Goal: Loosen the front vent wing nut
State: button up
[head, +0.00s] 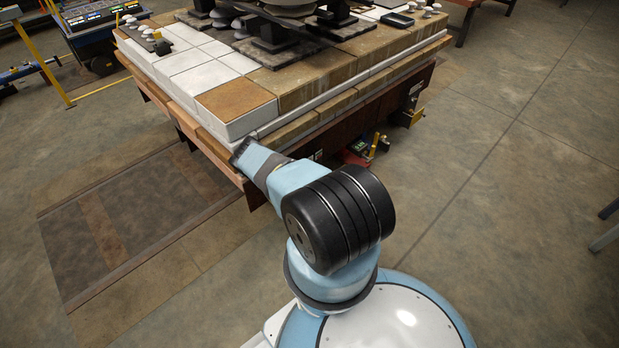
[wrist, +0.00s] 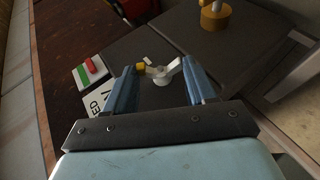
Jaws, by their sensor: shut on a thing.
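In the wrist view the wing nut (wrist: 161,74) is pale grey with two spread wings and a yellow tip on its left wing. It sits on a dark flat panel (wrist: 215,68). My gripper (wrist: 162,70) has its two blue fingers on either side of the nut, with the wing ends at the fingertips. It is shut on the nut. In the head view my arm reaches to the front edge of the brick-topped car (head: 235,118). The fingertips and the nut are hidden there.
A yellow round fitting (wrist: 215,16) stands at the upper right in the wrist view. A red, white and green tag (wrist: 90,72) and a lettered white label (wrist: 98,103) lie left of the fingers. In the head view, open floor (head: 510,210) lies at the right.

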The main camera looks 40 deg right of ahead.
jog(key=shift+a+f+n+t+h, duration=0.2)
jog(key=shift+f+n+t+h, duration=0.1)
jog(key=shift+h, duration=0.5)
jog(key=shift+a+h, duration=0.1)
jog(key=shift+h, duration=0.2)
jog(key=o, duration=1)
jog(key=shift+o, duration=0.2)
jog(key=v, duration=1.3)
jog(key=shift+s+a, duration=0.2)
jog(key=shift+a, duration=0.1)
